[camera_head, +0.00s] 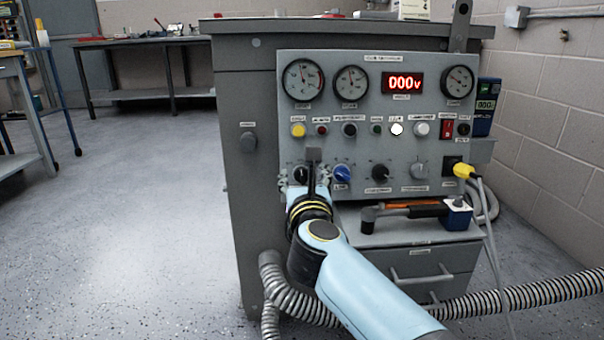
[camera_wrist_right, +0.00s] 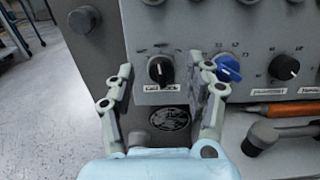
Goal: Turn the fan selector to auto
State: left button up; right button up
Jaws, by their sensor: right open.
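A grey control panel (camera_head: 350,122) on the cabinet front carries a lower row of selector knobs. A black pointer knob (camera_wrist_right: 160,69) with several small position labels above it shows between my right fingers in the right wrist view. Its white pointer line looks close to upright, and I cannot read its label clearly enough to say it is the fan selector. In the head view this knob (camera_head: 300,174) is partly hidden by my right gripper (camera_head: 306,182). The right gripper is open, with one finger on each side of the knob; I cannot tell whether they touch it.
A blue knob (camera_wrist_right: 229,68) sits close beside the right finger. Another black knob (camera_head: 380,172) is farther right. A shelf (camera_head: 400,232) below holds a black-handled tool (camera_head: 415,211). A corrugated hose (camera_head: 530,293) runs along the lower right. Floor to the left is clear.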

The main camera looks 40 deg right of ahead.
jog(key=v, duration=0.5)
jog(key=shift+a, duration=0.1)
jog(key=shift+s, duration=0.1)
